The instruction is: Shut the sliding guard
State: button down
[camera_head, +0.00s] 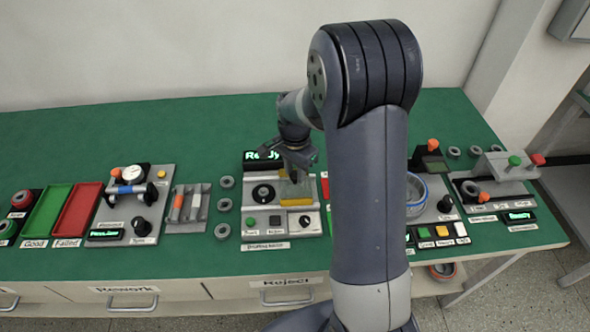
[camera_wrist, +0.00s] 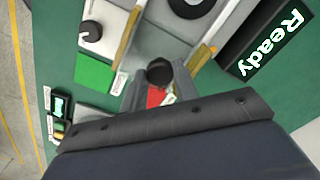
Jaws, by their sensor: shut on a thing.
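The sliding guard (camera_head: 293,189) is a see-through panel with yellow strips, on the grey station with the lit "Ready" display. In the wrist view one yellow strip (camera_wrist: 131,34) shows at upper left and another at the middle right. My arm and fingers hide part of the guard.
Another station with a blue-rimmed bowl (camera_head: 415,195) is to the right, partly behind my arm.

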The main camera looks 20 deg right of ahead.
jog(key=shift+a, duration=0.1)
jog(key=a, duration=0.3)
jog(key=w+a, duration=0.1)
jog(key=a, duration=0.2)
jog(key=w+a, duration=0.1)
jog(key=a, duration=0.2)
jog(key=c, duration=1.2)
grip_release()
jog(key=shift+a, duration=0.15)
jog(key=shift+o, duration=0.5)
jog(key=shift+r, duration=0.55)
notch_tip(320, 180, up, 10)
jog(key=b, duration=0.1)
